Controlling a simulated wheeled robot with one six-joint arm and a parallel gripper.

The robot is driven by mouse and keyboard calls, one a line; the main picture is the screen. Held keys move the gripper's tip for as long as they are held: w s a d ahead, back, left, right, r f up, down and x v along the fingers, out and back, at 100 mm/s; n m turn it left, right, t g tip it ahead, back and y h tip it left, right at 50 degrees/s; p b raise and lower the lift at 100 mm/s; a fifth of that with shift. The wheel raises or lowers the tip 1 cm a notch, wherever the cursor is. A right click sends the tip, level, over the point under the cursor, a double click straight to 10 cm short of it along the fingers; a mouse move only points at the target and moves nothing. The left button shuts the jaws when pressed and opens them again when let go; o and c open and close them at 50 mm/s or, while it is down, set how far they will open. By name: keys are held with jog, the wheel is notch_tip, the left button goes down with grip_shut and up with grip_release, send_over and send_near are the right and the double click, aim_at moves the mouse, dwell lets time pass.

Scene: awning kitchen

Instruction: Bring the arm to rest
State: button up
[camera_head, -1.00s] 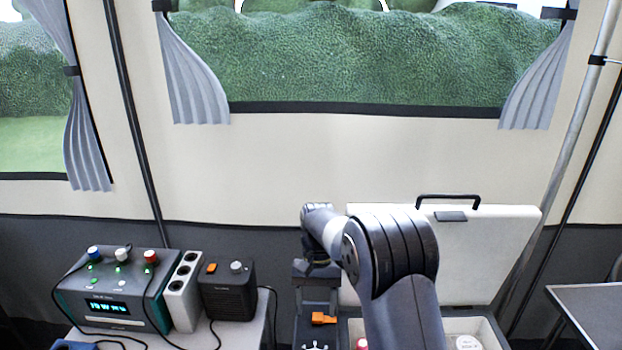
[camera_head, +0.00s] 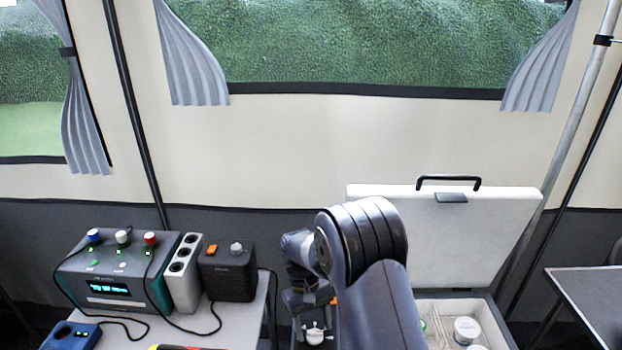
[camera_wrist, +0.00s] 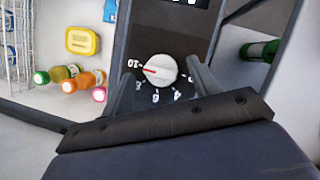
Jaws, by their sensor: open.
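My gripper (camera_wrist: 162,88) is open in the wrist view, with a dark finger on either side of the picture's middle. A white round knob (camera_wrist: 160,70) with a red pointer mark shows between the fingers, with visible gaps on both sides. The knob sits on a dark panel (camera_wrist: 166,30) with white numbers; I cannot tell how far the fingertips are from it. In the head view my arm is bent, its forearm reaching down over the dark unit, and the white knob (camera_head: 315,335) shows below my wrist. The fingertips are not clear there.
An open cool box (camera_head: 505,325) with a raised white lid (camera_head: 440,235) stands right of my arm. Left is a table (camera_head: 215,330) with a control box (camera_head: 112,280), socket strip (camera_head: 183,270) and black speaker-like box (camera_head: 228,275). Bottles (camera_wrist: 68,80) and a yellow tub (camera_wrist: 82,40) lie left of the panel.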

jog(key=n, duration=0.2)
jog(key=n+t+h+b, duration=0.1)
jog(key=n, duration=0.1)
jog(key=n+h, duration=0.1)
jog(key=n, duration=0.2)
jog(key=shift+s+a+t+b, duration=0.2)
jog(key=shift+a+t+b, duration=0.05)
jog(key=shift+t+b, duration=0.15)
jog(key=n+b, duration=0.1)
jog(key=n+t+b, duration=0.1)
jog(key=n, duration=0.1)
jog(key=n+t, duration=0.1)
jog(key=n, duration=0.1)
jog(key=shift+s+f+h+b, duration=0.15)
jog(key=shift+s+h+b, duration=0.15)
jog(key=shift+b, duration=0.1)
jog(key=shift+p+v, duration=0.45)
jog(key=shift+v, duration=2)
jog(key=shift+d, duration=0.1)
